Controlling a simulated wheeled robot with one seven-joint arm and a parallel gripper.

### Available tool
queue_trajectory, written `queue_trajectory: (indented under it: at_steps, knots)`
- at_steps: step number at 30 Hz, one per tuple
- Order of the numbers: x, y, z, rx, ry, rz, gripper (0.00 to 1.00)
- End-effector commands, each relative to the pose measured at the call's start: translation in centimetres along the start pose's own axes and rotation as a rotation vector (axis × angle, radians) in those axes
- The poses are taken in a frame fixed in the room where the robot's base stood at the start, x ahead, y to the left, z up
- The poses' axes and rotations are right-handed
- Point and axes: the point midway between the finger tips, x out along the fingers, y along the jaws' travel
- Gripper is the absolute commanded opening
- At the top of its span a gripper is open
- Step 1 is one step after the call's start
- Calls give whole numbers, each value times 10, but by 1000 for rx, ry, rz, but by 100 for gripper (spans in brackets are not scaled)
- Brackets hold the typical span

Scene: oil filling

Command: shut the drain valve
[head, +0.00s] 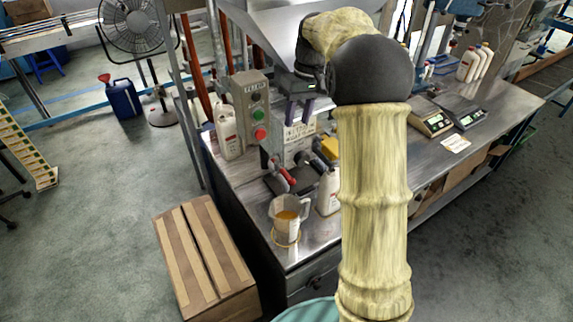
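A red-handled lever valve (286,175) sits low on the front of a grey metal filling unit (290,148). A second lever with a reddish tip (304,157) shows just right of it; I cannot tell from a label which one is the drain valve. A clear measuring jug (289,217) with amber oil stands on the bench in front of the valves. My gripper (298,112) points down above the unit, clear of the valve levers. Its two dark fingers look apart, with nothing seen between them. My arm hides part of the bench to the right.
White bottles stand left (229,135) and right (328,190) of the valves on the steel bench (240,180). A control box (248,105) with green and red buttons stands behind. Scales (465,115) lie at right. A cardboard box (203,255) is on the floor at left.

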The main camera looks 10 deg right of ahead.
Motion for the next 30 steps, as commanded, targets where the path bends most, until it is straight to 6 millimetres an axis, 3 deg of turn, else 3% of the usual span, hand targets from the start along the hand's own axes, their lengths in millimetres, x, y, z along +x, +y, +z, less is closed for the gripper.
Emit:
queue_trajectory:
  at_steps: [6, 11, 30]
  knots:
    - [4, 0, 0, 0, -1, 0, 37]
    - [19, -1, 0, 0, -2, 0, 37]
    - [129, -2, 1, 1, -4, -1, 37]
